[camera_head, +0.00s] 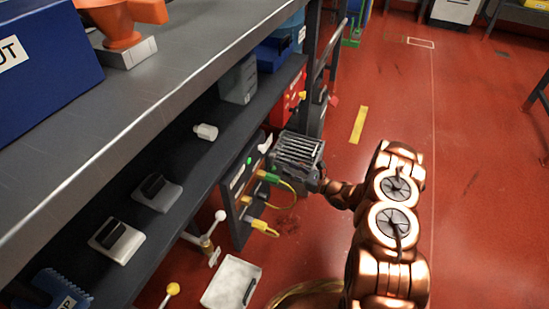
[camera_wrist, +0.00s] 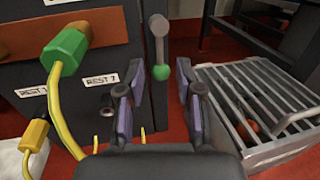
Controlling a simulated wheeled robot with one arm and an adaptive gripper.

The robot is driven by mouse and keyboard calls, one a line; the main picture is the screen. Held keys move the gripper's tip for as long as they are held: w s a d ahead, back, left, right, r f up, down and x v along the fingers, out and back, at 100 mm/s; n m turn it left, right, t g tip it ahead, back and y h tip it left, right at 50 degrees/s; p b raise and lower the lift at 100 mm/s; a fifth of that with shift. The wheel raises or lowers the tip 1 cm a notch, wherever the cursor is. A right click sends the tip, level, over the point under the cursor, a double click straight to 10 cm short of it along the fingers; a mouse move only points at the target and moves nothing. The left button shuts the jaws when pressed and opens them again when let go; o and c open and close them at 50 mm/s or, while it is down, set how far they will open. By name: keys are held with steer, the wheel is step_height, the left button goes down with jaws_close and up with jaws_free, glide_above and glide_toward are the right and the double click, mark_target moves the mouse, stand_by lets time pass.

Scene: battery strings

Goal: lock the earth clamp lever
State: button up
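In the wrist view a short grey lever (camera_wrist: 159,40) with a round top and a green ball (camera_wrist: 161,72) at its lower end stands at the edge of a dark panel (camera_wrist: 105,45). I cannot tell for certain that it is the earth clamp lever, or whether it is locked. My gripper (camera_wrist: 160,82) is open, its two purple-padded fingers to either side of the green ball in the picture. Nothing is held, and I see no contact. In the head view my gripper (camera_head: 314,181) is dark and partly hidden beside the panel (camera_head: 239,187).
A green plug (camera_wrist: 66,50) with a yellow cable and a yellow plug (camera_wrist: 35,134) are on the panel's left. A grey slatted tray (camera_wrist: 258,108) lies close on the right. The workbench (camera_head: 110,115) overhangs the left; red floor (camera_head: 480,150) is open right.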

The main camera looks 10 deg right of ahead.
mark_target(272, 163)
steer(key=b+x, duration=0.2)
steer(key=x, duration=0.5)
steer(key=shift+c, duration=0.4)
jaws_close()
